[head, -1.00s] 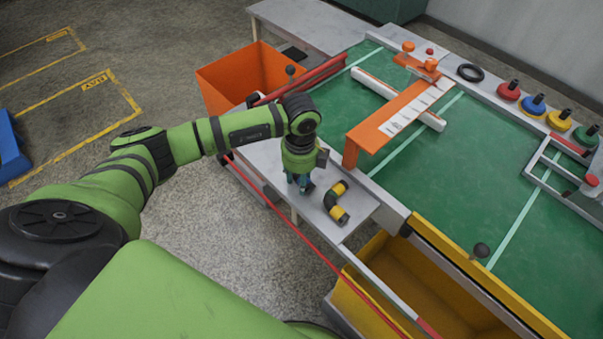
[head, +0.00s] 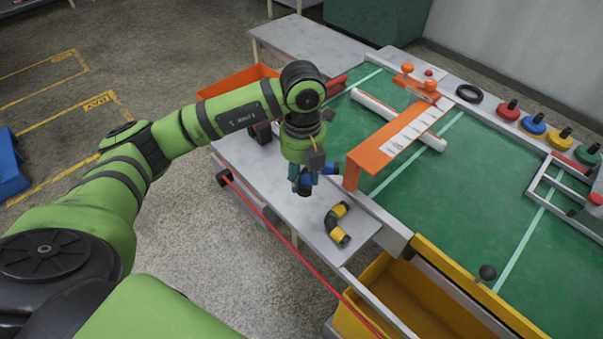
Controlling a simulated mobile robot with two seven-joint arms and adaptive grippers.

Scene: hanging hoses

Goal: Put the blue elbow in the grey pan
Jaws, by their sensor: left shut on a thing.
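The blue elbow (head: 330,168) is in the jaws of my left gripper (head: 304,187), above the narrow grey side shelf. One blue end sticks out to the right of the fingers; the fingers hide much of the rest. The gripper points down and is shut on the elbow. I cannot make out a grey pan for certain. My right gripper is out of view.
A black elbow with yellow ends (head: 331,222) lies on the grey side shelf (head: 285,213). An orange bin (head: 235,79) stands behind my arm, a yellow bin (head: 412,303) at the front. An orange bridge (head: 385,143) stands on the green table (head: 440,192).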

